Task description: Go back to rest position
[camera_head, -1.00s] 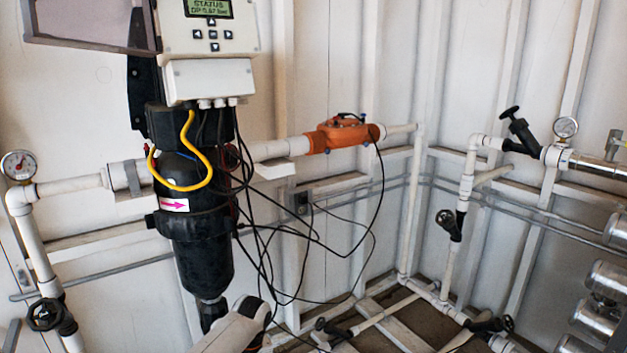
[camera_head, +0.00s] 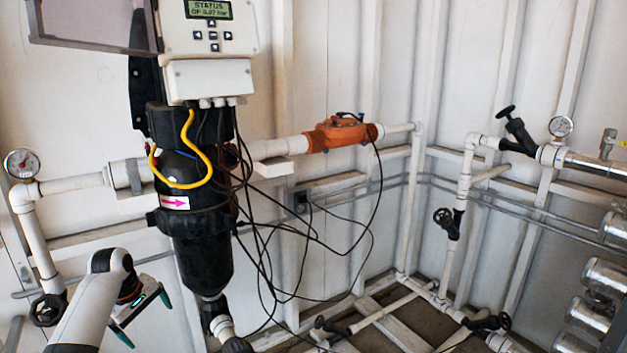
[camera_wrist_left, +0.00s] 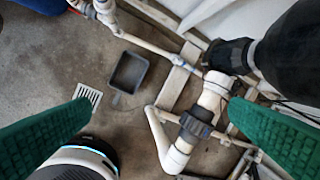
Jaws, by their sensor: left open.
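My left gripper (camera_head: 140,312) is in the lower left of the head view, left of and below the black filter housing (camera_head: 203,265). Its green fingers (camera_wrist_left: 160,140) are spread wide in the left wrist view, with nothing between them. The gripper is apart from the pipes and the housing in the head view. My right gripper is not in view.
A control box (camera_head: 208,78) with a screen sits above the housing. An orange valve unit (camera_head: 342,133) is on the white pipe. Loose black cables hang right of the housing. A black valve handle (camera_head: 47,310) is close left of my arm. A grey tray (camera_wrist_left: 129,72) lies on the floor.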

